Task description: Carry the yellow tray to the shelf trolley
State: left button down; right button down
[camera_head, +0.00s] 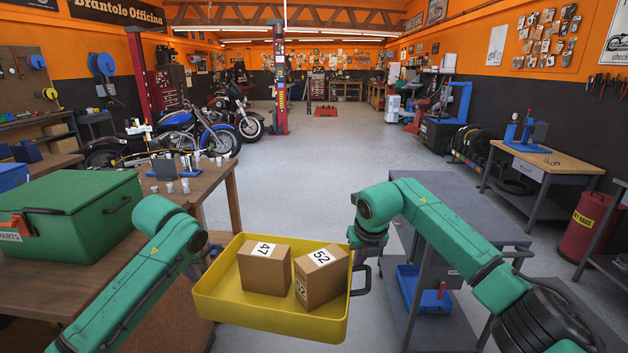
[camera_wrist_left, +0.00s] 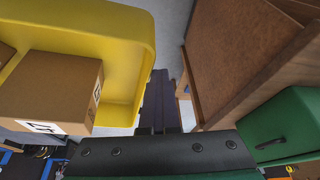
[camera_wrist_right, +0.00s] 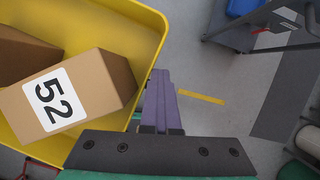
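The yellow tray (camera_head: 270,316) hangs in the air over the gap between the wooden table and the grey shelf trolley (camera_head: 462,205), roughly level. Two cardboard boxes, marked 47 (camera_head: 264,268) and 52 (camera_head: 322,277), sit inside it, the latter turned askew. My left gripper (camera_head: 205,257) is at the tray's left end, its fingers together beside the wall in the left wrist view (camera_wrist_left: 160,100). My right gripper (camera_head: 362,262) is at the right-end handle, fingers together in the right wrist view (camera_wrist_right: 160,100). Both appear shut on the tray; the exact grip is partly hidden.
The wooden table (camera_head: 215,180) at left bears a green parts box (camera_head: 70,215) and small cans. A blue bin (camera_head: 425,290) sits on the trolley's lower shelf. My right arm passes over the trolley top, which looks bare. The floor ahead (camera_head: 310,160) is clear. Motorcycles stand at back left.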

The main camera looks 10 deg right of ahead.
aim_at(446, 198)
jog(key=i+j+z, duration=0.2)
jog(key=i, duration=1.55)
jog(key=i+z, duration=0.2)
jog(key=i, duration=0.35)
jog(key=i+z, duration=0.25)
jog(key=i, duration=0.3)
jog(key=i+j+z, duration=0.2)
jog(key=i, duration=0.35)
jog(key=i+z, duration=0.15)
jog(key=z, duration=0.25)
jog(key=i+z, duration=0.15)
jog(key=z, duration=0.2)
jog(key=i+z, duration=0.15)
jog(key=z, duration=0.25)
jog(key=i+j+z, duration=0.1)
jog(key=z, duration=0.8)
